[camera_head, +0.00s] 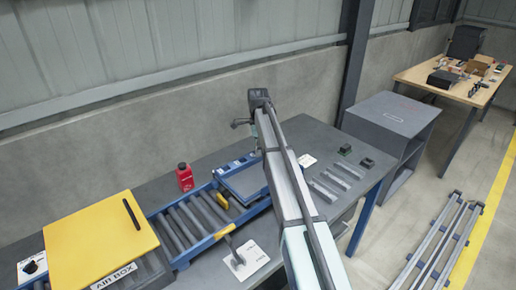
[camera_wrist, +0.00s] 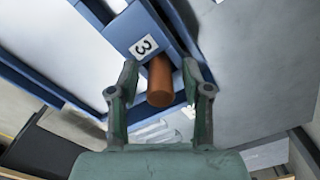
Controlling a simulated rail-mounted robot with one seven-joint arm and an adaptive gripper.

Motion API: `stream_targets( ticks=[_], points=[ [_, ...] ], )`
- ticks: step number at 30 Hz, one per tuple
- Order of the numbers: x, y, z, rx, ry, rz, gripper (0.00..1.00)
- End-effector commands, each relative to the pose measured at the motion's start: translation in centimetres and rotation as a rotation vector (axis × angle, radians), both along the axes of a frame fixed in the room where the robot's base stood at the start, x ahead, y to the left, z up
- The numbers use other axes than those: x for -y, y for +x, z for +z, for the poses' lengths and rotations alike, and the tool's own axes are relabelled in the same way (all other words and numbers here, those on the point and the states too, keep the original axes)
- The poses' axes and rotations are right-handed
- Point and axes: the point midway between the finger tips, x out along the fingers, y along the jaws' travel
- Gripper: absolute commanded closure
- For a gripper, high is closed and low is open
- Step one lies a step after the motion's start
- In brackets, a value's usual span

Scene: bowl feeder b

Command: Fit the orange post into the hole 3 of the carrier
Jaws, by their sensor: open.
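The orange post (camera_wrist: 160,82) shows in the wrist view between the two fingers of my gripper (camera_wrist: 160,85). The fingers are open, one on each side of the post, with visible gaps. The near end of the post points toward the camera. Its far end meets the blue carrier (camera_wrist: 122,30) beside a white label marked 3 (camera_wrist: 143,45). The hole is hidden, and I cannot tell how deep the post sits. In the head view my gripper (camera_head: 240,123) is small, above the conveyor's far end; the post cannot be made out there.
A blue roller conveyor (camera_head: 158,217) runs along the dark table. Grey bars (camera_head: 327,190) and small dark blocks (camera_head: 367,162) lie to the right of my arm.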

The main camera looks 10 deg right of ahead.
Motion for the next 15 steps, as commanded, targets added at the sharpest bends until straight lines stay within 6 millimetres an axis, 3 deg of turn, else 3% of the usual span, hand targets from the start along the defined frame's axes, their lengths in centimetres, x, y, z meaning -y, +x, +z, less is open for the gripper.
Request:
stream_targets(
  ticks=[8, 15],
  points=[
    [0.0, 0.1, 1.8, 0.003, 0.0, 0.0, 0.51],
    [0.0, 0.2, 6.2, 0.004, 0.0, 0.0, 0.51]
  ],
)
